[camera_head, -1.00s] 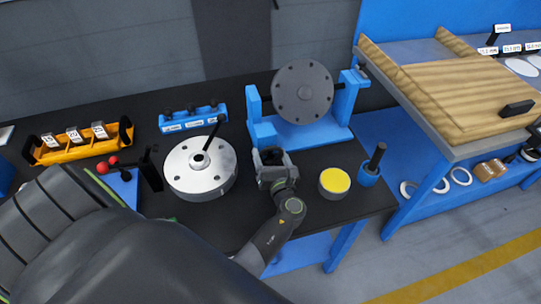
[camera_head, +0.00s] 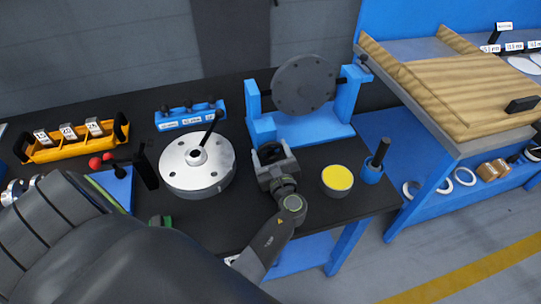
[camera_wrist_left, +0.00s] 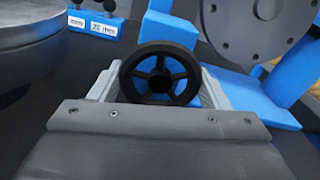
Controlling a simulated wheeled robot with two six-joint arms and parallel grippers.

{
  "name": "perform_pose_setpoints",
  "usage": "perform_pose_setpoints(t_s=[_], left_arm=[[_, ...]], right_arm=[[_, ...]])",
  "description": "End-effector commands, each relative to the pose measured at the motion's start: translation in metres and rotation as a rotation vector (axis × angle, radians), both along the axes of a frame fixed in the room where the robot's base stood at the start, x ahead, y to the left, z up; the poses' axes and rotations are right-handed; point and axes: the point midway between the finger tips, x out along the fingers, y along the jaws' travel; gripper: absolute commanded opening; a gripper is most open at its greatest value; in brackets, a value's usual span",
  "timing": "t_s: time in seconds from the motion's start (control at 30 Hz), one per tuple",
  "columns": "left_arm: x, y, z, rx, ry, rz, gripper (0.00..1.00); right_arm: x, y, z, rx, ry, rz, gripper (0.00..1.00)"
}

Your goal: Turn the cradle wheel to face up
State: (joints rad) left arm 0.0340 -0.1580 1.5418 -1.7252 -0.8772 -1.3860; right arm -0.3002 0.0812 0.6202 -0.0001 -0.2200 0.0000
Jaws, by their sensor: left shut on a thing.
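The blue cradle (camera_head: 322,128) stands at the back right of the black bench. A dark grey flanged disc (camera_head: 303,86) with a ring of holes hangs between its two posts, its face steeply tilted and turned toward me. A small black spoked handwheel (camera_wrist_left: 160,75) is at the cradle's front left. My left gripper (camera_head: 271,160) is shut on the handwheel, with one finger on each side. In the left wrist view the disc (camera_wrist_left: 262,28) shows only in part, at the upper right. My right gripper is not in view.
A silver round flange (camera_head: 197,170) with an upright black handle stands left of my left gripper. A yellow-topped round tin (camera_head: 337,180) and a blue holder (camera_head: 372,172) with a black-handled tool are to the right. An orange rack (camera_head: 72,142) lies far left.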

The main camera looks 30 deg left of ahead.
Motion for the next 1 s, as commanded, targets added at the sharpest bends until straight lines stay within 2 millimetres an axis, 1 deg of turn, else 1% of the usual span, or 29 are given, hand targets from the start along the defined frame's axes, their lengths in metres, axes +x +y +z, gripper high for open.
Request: perform_pose_setpoints(t_s=[0.03,0.23,0.77,0.8,0.9,1.0], left_arm=[[0.0003,0.0,-0.0015,-0.015,-0.02,-0.001,0.47],[0.0005,-0.0002,-0.0003,-0.059,-0.071,-0.001,0.47],[0.0006,-0.0003,0.0007,-0.075,-0.088,-0.001,0.47],[0.0006,-0.0003,0.0007,-0.075,-0.088,-0.001,0.75],[0.0006,-0.0002,0.0007,-0.075,-0.088,-0.001,0.89],[0.0005,-0.0002,0.0005,-0.075,-0.088,-0.001,0.89]], right_arm=[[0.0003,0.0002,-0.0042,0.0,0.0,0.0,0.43],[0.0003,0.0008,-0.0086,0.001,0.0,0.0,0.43],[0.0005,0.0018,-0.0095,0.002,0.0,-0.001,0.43],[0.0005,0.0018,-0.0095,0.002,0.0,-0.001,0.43],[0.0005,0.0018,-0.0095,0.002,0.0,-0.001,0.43],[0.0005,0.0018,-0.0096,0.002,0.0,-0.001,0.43]])
